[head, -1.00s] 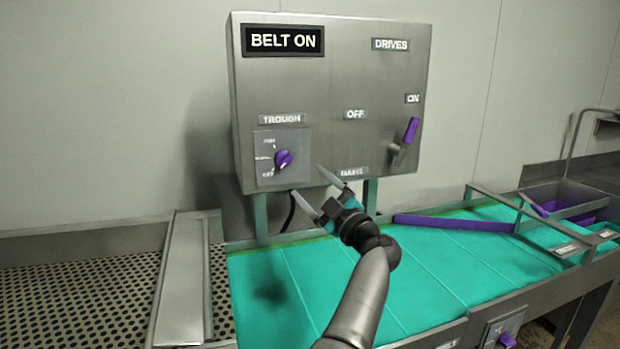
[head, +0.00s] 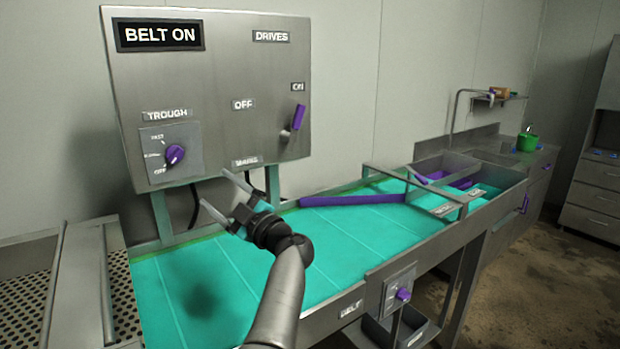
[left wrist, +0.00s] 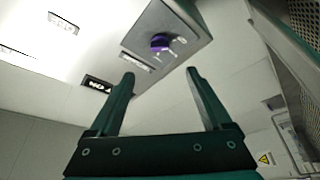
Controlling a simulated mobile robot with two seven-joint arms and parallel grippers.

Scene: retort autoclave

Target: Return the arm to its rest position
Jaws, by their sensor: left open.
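My left gripper (head: 226,193) is open and empty in the head view. It hangs over the green belt (head: 235,270), just below the lower edge of the grey control panel (head: 215,75). In the left wrist view its two fingers (left wrist: 160,90) are spread with nothing between them. The panel carries a purple trough knob (head: 175,154) and a purple drives lever (head: 298,117) beside the ON label. The display (head: 160,35) reads BELT ON. The trough knob also shows in the left wrist view (left wrist: 160,42), beyond the fingers. My right gripper is not in view.
A purple guide bar (head: 352,199) lies across the belt. A small box with a purple knob (head: 403,294) is on the belt's front side. A green bucket (head: 527,142) sits on the counter. Open floor is at the right.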

